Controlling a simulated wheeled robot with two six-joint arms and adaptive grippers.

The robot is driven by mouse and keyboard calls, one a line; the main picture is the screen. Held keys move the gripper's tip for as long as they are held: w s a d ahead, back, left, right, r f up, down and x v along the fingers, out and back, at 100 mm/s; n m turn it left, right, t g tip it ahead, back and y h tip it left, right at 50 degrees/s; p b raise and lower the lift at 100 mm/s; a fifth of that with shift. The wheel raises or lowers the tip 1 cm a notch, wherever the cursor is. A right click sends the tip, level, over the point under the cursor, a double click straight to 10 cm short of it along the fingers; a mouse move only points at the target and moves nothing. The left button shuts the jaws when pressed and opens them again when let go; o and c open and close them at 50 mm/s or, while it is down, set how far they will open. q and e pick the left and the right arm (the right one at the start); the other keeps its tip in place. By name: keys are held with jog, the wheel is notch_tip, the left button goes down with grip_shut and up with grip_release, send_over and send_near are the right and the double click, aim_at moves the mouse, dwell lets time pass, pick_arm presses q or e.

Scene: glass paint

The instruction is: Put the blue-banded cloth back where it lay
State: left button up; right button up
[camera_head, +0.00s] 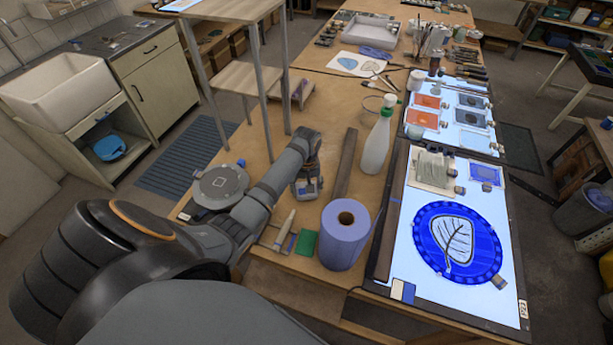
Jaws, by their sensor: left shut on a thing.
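My left gripper (306,180) is at the middle of the wooden table, beside the legs of a wooden stand. It is shut on a small pale thing with blue on it, which I take to be the blue-banded cloth (306,190); the fingers hide much of it. I cannot tell whether it touches the table. A crumpled grey-green cloth (433,167) lies on a tan board on the light panel at the right. My right gripper is not in view.
A blue paper roll (346,235) stands in front of the gripper, and a spray bottle (377,145) to its right. A light panel (405,240) with a blue leaf painting (457,243) fills the right. A green pad (304,243) lies near the front edge.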

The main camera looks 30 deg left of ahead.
pick_arm(q)
jog(key=shift+f, duration=0.25)
jog(key=o, duration=1.1)
jog(key=shift+r, duration=0.3)
notch_tip(320, 180, up, 11)
jog(key=shift+r, duration=0.2)
